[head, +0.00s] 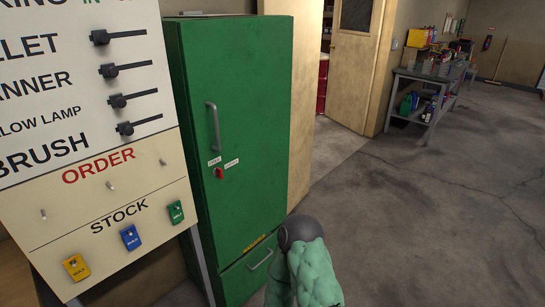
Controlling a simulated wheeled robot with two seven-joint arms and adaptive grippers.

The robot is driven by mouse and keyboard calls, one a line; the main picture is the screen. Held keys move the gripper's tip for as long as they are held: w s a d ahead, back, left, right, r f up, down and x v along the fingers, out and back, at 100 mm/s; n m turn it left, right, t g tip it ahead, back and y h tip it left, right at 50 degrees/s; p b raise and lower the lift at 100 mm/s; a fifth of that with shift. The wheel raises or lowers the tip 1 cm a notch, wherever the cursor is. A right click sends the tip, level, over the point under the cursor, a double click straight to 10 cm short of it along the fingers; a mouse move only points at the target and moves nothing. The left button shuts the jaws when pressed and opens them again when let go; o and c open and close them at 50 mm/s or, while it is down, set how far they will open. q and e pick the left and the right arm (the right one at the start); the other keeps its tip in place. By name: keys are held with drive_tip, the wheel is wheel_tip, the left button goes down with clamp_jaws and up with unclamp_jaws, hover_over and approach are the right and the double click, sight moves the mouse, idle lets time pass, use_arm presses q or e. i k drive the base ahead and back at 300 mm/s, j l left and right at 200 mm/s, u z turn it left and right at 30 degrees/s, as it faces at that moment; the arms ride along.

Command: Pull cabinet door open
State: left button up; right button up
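A tall green metal cabinet (245,110) stands left of the middle in the head view. Its upper door looks shut. A vertical grey handle (214,127) is on the door's left side. A red knob (219,173) with small white labels sits below the handle. A lower panel with its own grey handle (261,260) is beneath the door. Part of my arm, green with a dark round joint, shows at the bottom in front of the cabinet's lower right corner. Neither of my grippers can be seen.
A slanted board (100,200) with hooks and colored tags stands close on the left. A pale door (353,60) stands open behind, with a red drum (322,85) beyond it. A cluttered grey workbench (430,85) is farther right. The concrete floor on the right is clear.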

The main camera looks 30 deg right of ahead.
sight(237, 73)
drive_tip(key=z, duration=0.9)
